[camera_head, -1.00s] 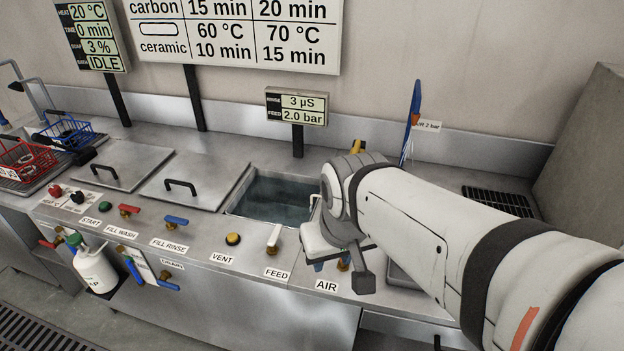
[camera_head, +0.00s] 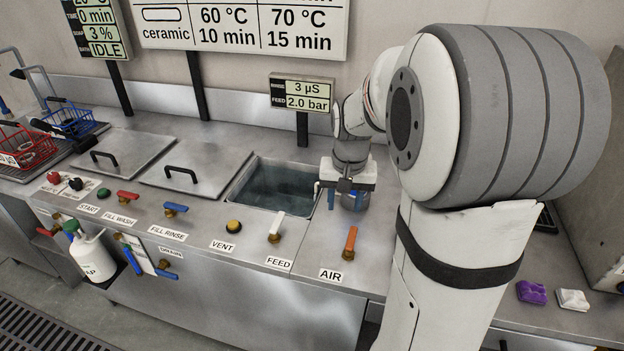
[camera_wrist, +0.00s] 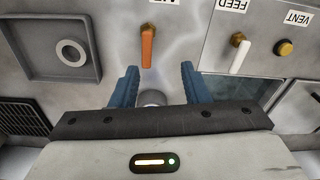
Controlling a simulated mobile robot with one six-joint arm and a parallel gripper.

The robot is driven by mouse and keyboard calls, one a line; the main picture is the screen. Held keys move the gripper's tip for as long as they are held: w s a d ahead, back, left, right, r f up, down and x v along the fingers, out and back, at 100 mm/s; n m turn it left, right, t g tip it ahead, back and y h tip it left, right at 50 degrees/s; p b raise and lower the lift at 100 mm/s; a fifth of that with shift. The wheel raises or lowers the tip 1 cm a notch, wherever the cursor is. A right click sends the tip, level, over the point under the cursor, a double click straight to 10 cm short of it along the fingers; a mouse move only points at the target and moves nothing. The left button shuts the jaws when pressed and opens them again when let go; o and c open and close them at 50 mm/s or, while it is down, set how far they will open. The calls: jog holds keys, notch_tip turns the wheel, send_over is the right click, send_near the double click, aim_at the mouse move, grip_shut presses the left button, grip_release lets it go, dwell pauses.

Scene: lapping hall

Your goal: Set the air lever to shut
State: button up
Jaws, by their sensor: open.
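My gripper is open, with blue fingers apart from the lever. In the head view my gripper (camera_head: 345,203) is behind the lever, over the bench right of the basin. A round grey object between the fingers is mostly hidden.
An open water-filled basin (camera_head: 277,187) lies left of my gripper. The yellow vent button (camera_head: 234,226) and blue fill rinse lever (camera_head: 175,208) are farther left. The gauge display reads 2.0 bar feed.

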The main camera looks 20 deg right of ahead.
jog(key=m+b, duration=0.1)
jog(key=m, duration=0.1)
send_over(352, 231)
jog(key=shift+g, duration=0.4)
notch_tip(352, 231, down, 7)
jog(key=shift+f, duration=0.15)
jog(key=shift+d+f, duration=0.15)
jog(key=shift+f, duration=0.15)
notch_tip(352, 231, down, 7)
jog(key=shift+f, duration=0.15)
grip_shut()
